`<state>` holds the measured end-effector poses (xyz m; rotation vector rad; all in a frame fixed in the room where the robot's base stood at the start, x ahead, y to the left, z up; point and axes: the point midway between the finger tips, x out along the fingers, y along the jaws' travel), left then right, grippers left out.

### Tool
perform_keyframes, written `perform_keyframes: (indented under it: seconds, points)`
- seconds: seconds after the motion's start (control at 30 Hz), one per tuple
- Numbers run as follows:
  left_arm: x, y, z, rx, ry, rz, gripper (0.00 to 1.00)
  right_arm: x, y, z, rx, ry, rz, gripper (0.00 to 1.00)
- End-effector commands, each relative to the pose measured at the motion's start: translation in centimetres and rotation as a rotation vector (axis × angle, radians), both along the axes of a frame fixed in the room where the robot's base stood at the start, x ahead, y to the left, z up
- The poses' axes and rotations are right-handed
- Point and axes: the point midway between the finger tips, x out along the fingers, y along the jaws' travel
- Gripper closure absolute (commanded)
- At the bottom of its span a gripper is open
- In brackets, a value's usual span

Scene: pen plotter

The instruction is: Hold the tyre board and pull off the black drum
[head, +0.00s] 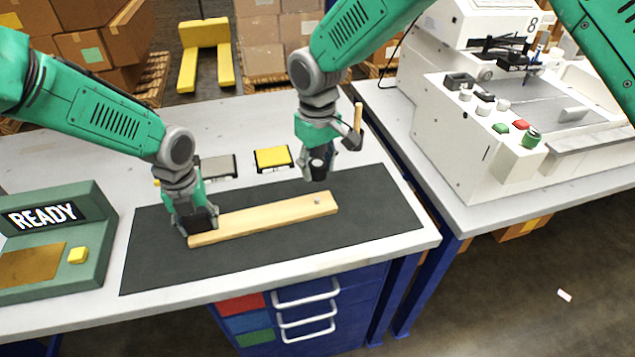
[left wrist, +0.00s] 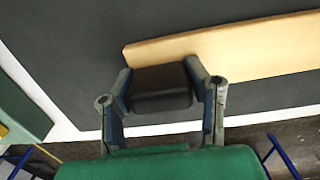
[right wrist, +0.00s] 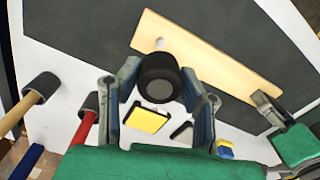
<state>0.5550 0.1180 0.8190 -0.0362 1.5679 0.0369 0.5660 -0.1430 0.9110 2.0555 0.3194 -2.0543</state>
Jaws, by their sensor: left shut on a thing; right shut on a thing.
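The tyre board (head: 265,215) is a pale wooden plank lying on a dark mat. A short grey peg (head: 317,201) stands bare near its right end. My left gripper (head: 198,218) is shut on a dark block (left wrist: 162,86) at the board's left end. Whether that block is part of the board I cannot tell. My right gripper (head: 328,160) is shut on the black drum (right wrist: 158,78). The drum, also in the head view (head: 318,166), is held above the board, apart from the peg. The peg also shows in the right wrist view (right wrist: 160,43).
A yellow pad (head: 272,158) and a grey pad (head: 217,166) lie behind the mat (head: 380,212). A green box reading READY (head: 45,240) stands left. Handles with black ends, one red (right wrist: 84,125), are near my right gripper. A white plotter (head: 470,125) stands right.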

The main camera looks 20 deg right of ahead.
Motion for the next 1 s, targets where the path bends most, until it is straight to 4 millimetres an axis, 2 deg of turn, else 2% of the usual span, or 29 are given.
perform_keyframes:
  seconds: [0.03, 0.13, 0.4, 0.43, 0.5, 1.0]
  points:
    - [-0.6, 0.1, -0.6, 0.005, 0.014, -0.003, 0.86, 0.0, 0.0, 0.6, 0.0, -0.001, 0.0, 0.91]
    - [-0.5, 0.1, -0.6, 0.005, 0.014, -0.003, 0.86, 0.0, 0.0, 1.4, 0.0, -0.001, 0.0, 0.91]
    - [-0.5, 0.1, -0.6, 0.005, 0.014, -0.003, 0.86, 0.0, 0.0, 1.6, 0.001, 0.001, -0.001, 0.91]
    - [-0.5, 0.1, -0.6, 0.005, 0.014, -0.003, 0.54, 0.0, 0.0, 1.6, 0.001, 0.001, 0.0, 0.91]
    - [-0.5, 0.1, -0.6, 0.004, 0.014, -0.002, 0.33, 0.0, 0.0, 1.6, 0.001, 0.001, -0.001, 0.91]
    - [-0.2, 0.0, 0.0, 0.001, 0.003, -0.001, 0.33, -0.1, 0.0, 1.7, 0.0, -0.001, 0.0, 0.91]
